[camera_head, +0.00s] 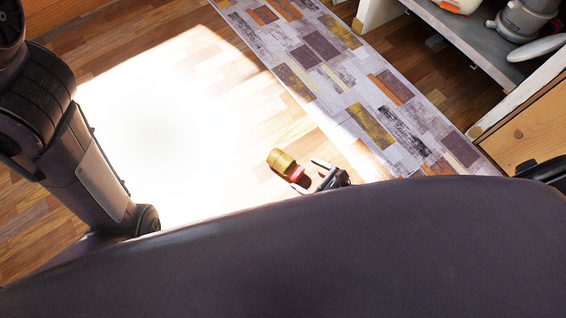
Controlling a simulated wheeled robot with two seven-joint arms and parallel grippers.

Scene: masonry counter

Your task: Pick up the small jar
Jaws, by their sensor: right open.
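A small jar (283,162) with a gold-yellow body and a reddish end shows near the middle of the view, tilted, against the sunlit wooden floor. My right gripper (306,176) is just to its lower right, its two dark fingers open and pointing toward the jar's reddish end. I cannot tell whether the fingers touch the jar or what the jar rests on.
A patchwork-patterned runner (345,80) lies on the wooden floor (190,65) to the right of the bright patch. The floor left of the jar is clear.

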